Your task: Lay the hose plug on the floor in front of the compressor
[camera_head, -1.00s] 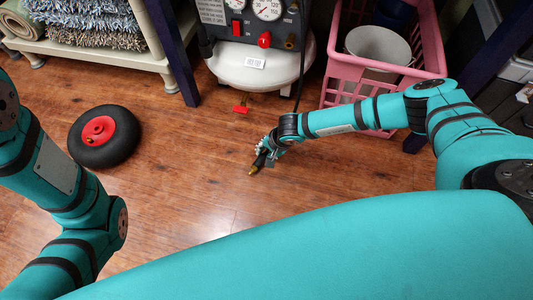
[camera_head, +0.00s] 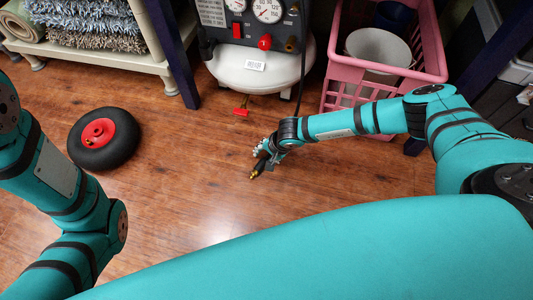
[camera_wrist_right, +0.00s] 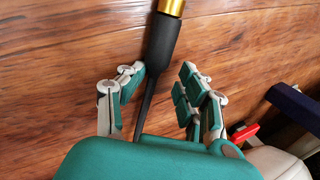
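The hose plug (camera_head: 257,168), a black tapered body with a brass end, is at floor level in front of the compressor (camera_head: 258,66). In the right wrist view the plug (camera_wrist_right: 160,45) lies between the fingers, its thin black tail running back under the palm. In the head view the right gripper (camera_head: 264,154) is low, right over the plug. Whether the plug fully touches the floor is hard to tell. My left gripper is out of view.
A black wheel with a red hub (camera_head: 103,138) lies on the floor at left. A pink crate (camera_head: 415,80) with a white bucket (camera_head: 378,48) stands at right. A shelf with folded rugs (camera_head: 95,25) is at upper left. The floor (camera_head: 190,190) between is clear.

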